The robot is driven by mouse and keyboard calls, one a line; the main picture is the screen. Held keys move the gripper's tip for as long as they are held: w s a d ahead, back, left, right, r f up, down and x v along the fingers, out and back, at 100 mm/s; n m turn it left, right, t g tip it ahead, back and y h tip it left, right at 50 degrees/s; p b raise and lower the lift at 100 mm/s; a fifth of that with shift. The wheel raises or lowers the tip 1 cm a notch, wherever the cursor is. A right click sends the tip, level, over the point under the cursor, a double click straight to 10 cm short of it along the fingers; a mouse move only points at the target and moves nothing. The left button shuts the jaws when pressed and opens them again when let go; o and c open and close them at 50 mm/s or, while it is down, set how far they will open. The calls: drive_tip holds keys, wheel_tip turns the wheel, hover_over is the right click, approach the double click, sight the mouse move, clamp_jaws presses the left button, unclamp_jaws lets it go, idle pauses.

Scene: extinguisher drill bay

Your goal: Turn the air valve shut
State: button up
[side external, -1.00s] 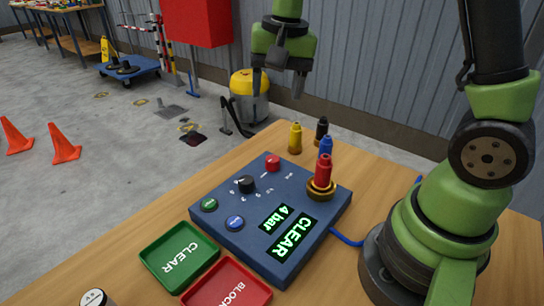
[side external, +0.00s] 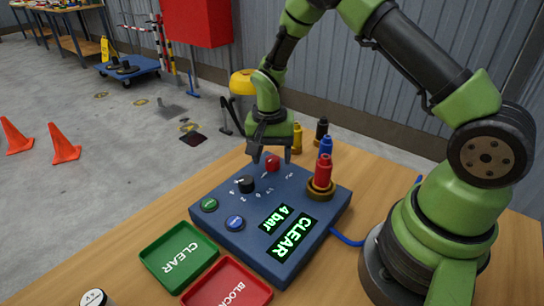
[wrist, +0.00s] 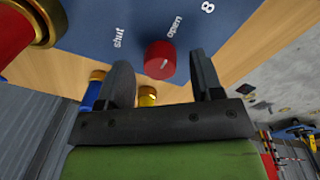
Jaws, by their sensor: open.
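The air valve is a red knob (side external: 272,163) at the far edge of the blue panel (side external: 255,195). In the wrist view the red knob (wrist: 158,58) sits between the printed words "shut" and "open". A short pale mark on it appears to lean towards "open". My gripper (side external: 271,156) is just above the knob, pointing down, with its jaws apart. In the wrist view my gripper's fingers (wrist: 163,80) lie to either side of the knob with gaps, and nothing is held. The panel's displays (side external: 283,228) read "4 bar" and "CLEAR".
A black dial (side external: 245,184), a green button (side external: 209,204) and a blue button (side external: 235,222) share the panel. A red fitting (side external: 323,170) stands in a brass ring at its right. Yellow (side external: 297,138), blue and black fittings stand behind. Green (side external: 180,256) and red trays lie in front.

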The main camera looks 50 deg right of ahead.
drive_tip(key=shift+f, duration=0.5)
drive_tip(key=shift+c, duration=0.3)
drive_tip(key=c, duration=0.9)
drive_tip(key=shift+o, duration=0.2)
